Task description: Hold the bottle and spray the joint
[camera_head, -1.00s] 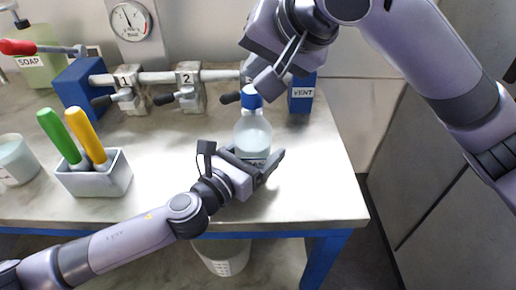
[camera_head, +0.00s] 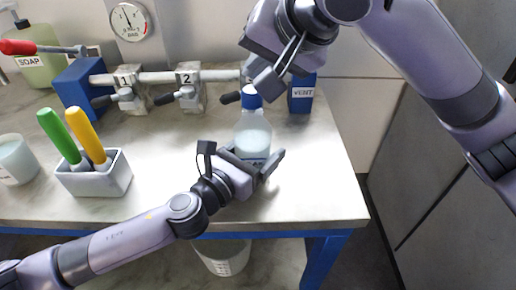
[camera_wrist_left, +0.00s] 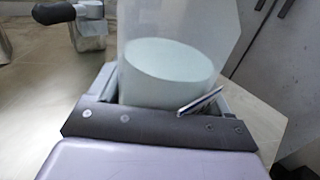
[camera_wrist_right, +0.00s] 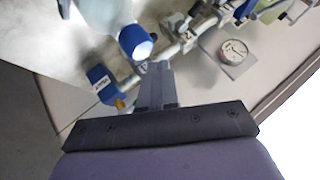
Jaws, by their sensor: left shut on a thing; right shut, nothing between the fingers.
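The bottle (camera_head: 253,130) is clear with pale liquid and a blue cap (camera_head: 252,97). It stands upright near the right end of the bench. My left gripper (camera_head: 256,163) is shut around its lower part; the left wrist view shows the bottle (camera_wrist_left: 165,70) between the fingers. My right gripper (camera_head: 267,82) is shut and empty, close to the cap. In the right wrist view its closed fingers (camera_wrist_right: 156,75) are just beside the cap (camera_wrist_right: 135,42); I cannot tell if they touch. The pipe (camera_head: 150,77) carries joints labelled 1 (camera_head: 128,88) and 2 (camera_head: 189,85); its right part is largely hidden by my right gripper.
A blue VENT block (camera_head: 301,95) stands behind the bottle to the right. A tray (camera_head: 95,180) with green- and yellow-handled tools, a white cup (camera_head: 14,160) and a soap bottle (camera_head: 38,68) are left. A bucket (camera_head: 222,258) sits below. The middle bench is clear.

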